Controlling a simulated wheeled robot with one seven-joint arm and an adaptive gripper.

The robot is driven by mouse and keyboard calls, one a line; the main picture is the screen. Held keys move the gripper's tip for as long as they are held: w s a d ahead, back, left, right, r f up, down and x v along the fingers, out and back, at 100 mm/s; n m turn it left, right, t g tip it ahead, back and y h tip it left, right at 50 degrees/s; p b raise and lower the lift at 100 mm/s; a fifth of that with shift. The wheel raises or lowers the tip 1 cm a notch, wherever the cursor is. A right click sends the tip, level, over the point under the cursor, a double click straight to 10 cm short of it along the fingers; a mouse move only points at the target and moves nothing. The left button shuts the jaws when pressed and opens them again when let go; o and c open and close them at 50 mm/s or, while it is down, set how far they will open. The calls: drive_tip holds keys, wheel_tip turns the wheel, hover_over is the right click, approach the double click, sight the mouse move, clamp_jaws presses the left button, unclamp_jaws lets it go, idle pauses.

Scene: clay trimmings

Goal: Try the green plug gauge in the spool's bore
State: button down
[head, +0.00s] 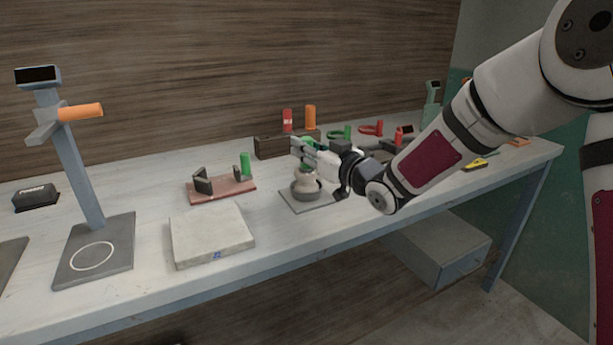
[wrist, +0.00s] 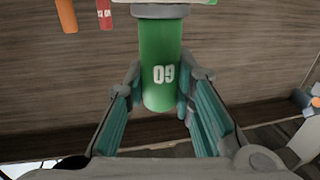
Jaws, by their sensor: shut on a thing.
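The green plug gauge (wrist: 160,65), with white digits on its handle, is between the fingers of my gripper (head: 301,147). In the wrist view the fingers of my gripper (wrist: 162,88) close on it from both sides. A grey collar (wrist: 160,11) shows at one end of its handle. The cream spool (head: 306,174) stands in a grey round holder, directly below my gripper in the head view. Only a strip of cream shows past the collar in the wrist view. The gauge's measuring end and the bore are hidden, so I cannot tell whether it is in the bore.
A grey plate (head: 326,202) lies under the spool. To its left are a reddish stand (head: 225,193) with a green cylinder (head: 245,163), and a pale slab (head: 211,238). A dark rack (head: 268,147) with red and orange cylinders stands behind. Free bench lies in front.

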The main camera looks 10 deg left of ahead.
drive_tip(key=shift+r+p, duration=2.6)
drive_tip(key=shift+r, duration=1.5)
